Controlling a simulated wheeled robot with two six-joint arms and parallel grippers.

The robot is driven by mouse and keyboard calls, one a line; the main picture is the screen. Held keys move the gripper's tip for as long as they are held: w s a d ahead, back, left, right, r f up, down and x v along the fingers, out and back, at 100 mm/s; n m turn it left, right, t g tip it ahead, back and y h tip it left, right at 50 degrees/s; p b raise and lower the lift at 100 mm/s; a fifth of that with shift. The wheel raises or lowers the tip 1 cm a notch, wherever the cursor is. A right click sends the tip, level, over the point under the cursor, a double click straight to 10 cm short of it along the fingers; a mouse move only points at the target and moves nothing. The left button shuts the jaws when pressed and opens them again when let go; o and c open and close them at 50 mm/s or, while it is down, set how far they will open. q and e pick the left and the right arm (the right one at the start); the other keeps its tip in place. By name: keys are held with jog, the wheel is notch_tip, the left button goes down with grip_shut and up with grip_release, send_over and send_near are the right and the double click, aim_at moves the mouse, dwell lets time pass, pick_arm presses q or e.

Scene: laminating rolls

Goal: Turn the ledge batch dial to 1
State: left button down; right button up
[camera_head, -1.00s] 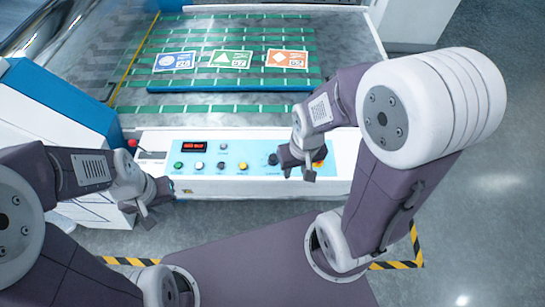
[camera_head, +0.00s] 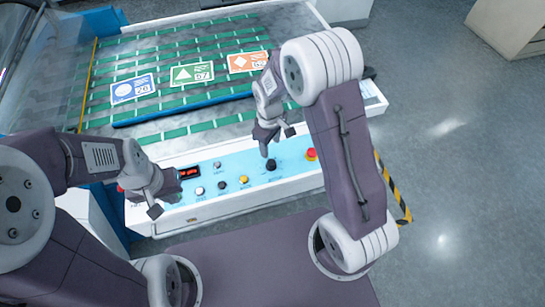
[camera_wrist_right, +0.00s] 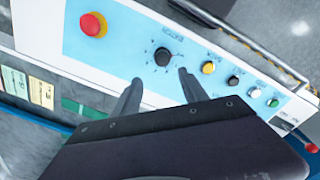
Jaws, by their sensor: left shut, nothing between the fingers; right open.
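The batch dial is a black knob with printed scale marks on the light-blue control panel; it shows in the head view (camera_head: 271,165) and in the right wrist view (camera_wrist_right: 162,56). I cannot read its setting. My right gripper (camera_head: 276,142) is open and empty just behind the dial in the head view. In the right wrist view its two fingertips (camera_wrist_right: 160,80) point towards the dial, one to each side and short of it. My left gripper (camera_head: 164,199) is shut and empty at the panel's left end, beside the red display.
A red emergency button (camera_head: 311,154) stands right of the dial. A yellow button (camera_head: 244,180) and other small buttons sit to its left, with a red display (camera_head: 189,172). Behind the panel, a green-striped bed (camera_head: 215,110) carries three printed cards.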

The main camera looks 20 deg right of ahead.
aim_at(271, 162)
jog(key=shift+s+f, duration=0.3)
jog(key=shift+s, duration=0.15)
notch_tip(271, 162, down, 8)
jog(key=shift+w+f+p, duration=0.1)
jog(key=shift+p, duration=0.6)
jog(key=shift+d+f, duration=0.15)
jog(key=shift+f, duration=0.2)
grip_shut()
